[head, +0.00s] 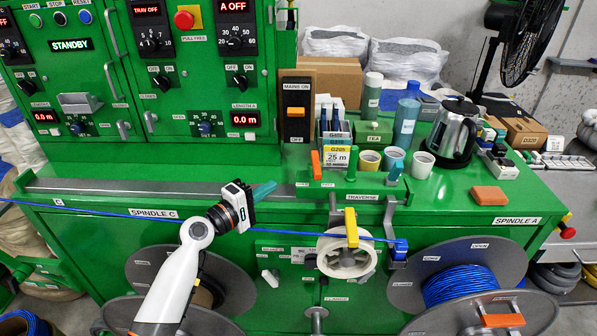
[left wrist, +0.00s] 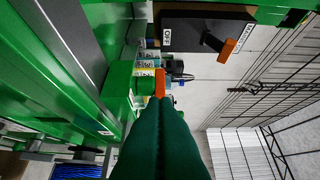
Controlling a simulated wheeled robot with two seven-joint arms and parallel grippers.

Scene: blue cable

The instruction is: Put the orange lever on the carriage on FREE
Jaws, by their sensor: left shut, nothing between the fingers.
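In the left wrist view, the orange lever (left wrist: 160,84) shows just beyond the shut fingertips (left wrist: 160,102). My right gripper is not in view.
A dark MAINS switch box (head: 296,120) with an orange handle stands behind the carriage. Cups (head: 370,160), bottles and a kettle (head: 453,135) stand to the right. An orange block (head: 489,195) lies right.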

